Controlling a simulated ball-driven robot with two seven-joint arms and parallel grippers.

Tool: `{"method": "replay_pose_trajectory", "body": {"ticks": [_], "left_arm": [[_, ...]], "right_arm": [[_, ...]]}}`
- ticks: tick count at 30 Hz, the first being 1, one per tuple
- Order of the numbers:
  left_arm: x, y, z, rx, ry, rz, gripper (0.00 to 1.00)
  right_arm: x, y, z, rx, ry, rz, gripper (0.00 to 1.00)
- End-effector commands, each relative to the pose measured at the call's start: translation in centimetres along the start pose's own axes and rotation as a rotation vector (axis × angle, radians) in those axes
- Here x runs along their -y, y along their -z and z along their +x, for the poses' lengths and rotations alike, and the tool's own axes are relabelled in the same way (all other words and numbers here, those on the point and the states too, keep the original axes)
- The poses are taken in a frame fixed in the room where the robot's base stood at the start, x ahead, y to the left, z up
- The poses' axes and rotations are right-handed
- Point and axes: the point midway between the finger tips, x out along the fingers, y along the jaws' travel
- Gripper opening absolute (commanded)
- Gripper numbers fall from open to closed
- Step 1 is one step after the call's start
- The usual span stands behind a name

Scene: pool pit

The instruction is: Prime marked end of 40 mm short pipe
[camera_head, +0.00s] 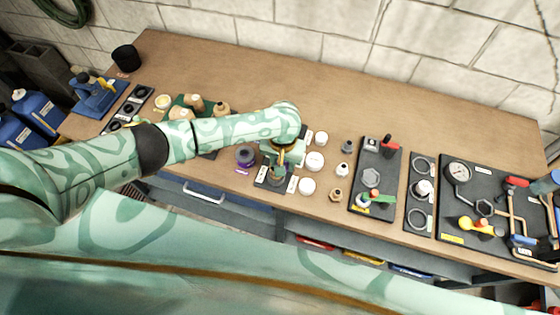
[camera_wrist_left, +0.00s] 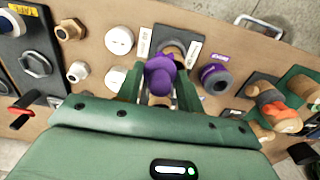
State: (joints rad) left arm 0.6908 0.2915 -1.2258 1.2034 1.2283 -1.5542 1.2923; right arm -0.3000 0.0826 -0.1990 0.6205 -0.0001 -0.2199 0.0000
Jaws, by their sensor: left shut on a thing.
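My left gripper (camera_head: 281,160) is over the middle of the bench. In the left wrist view its two green fingers (camera_wrist_left: 160,92) are shut on a purple-topped piece (camera_wrist_left: 160,72), which looks like a primer cap or dauber. Its lower end is hidden. Beyond it lies a dark pad (camera_wrist_left: 178,38) with white labels at its sides; a greyish round thing on it is partly covered, and I cannot tell whether it is the short pipe or whether the held piece touches it. A purple-and-dark primer can (camera_wrist_left: 215,78) stands beside the pad; it also shows in the head view (camera_head: 245,156). My right gripper is out of view.
White round caps (camera_head: 315,161) and brass fittings (camera_head: 336,195) stand close right of the gripper. A black board with a red-handled valve (camera_head: 388,146) and a gauge board (camera_head: 458,172) lie further right. The bench's back strip is clear.

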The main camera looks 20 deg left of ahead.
Motion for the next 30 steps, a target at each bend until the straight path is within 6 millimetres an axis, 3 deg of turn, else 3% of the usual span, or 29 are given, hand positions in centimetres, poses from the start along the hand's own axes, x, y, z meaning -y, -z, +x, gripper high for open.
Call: {"method": "replay_pose_trajectory", "body": {"ticks": [30], "left_arm": [[0.1,2.8,-0.1,0.000,0.001,-0.001,0.22]], "right_arm": [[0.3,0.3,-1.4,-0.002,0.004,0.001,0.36]]}}
